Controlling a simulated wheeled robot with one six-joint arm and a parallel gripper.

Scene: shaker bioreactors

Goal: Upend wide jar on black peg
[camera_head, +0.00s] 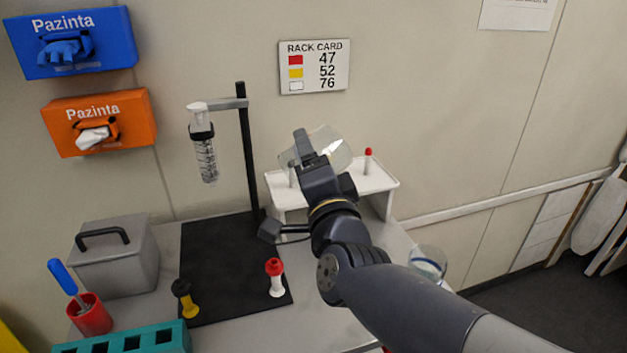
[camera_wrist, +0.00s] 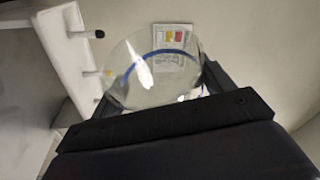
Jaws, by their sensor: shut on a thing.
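My gripper (camera_head: 308,148) is shut on a clear, wide glass jar (camera_head: 332,147), held tilted in the air in front of the wall, above the white rack. The jar (camera_wrist: 152,65) fills the middle of the wrist view, between the fingers, with a blue band on it. The white rack (camera_head: 378,181) has a red-tipped peg (camera_head: 368,160) at its right. In the wrist view the rack (camera_wrist: 68,62) is at the left, with a dark-tipped peg (camera_wrist: 98,34) clear of the jar and an orange-tipped peg (camera_wrist: 88,74) beside it. My arm and the jar hide part of the rack.
A second glass vessel (camera_head: 428,262) stands at right. A black stand (camera_head: 246,150) holds a clear tube (camera_head: 204,150) left of the rack. A black-and-yellow piece (camera_head: 185,298) and red-and-white piece (camera_head: 275,277) stand on the dark mat (camera_head: 215,262). A rack card (camera_head: 314,67) hangs above.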

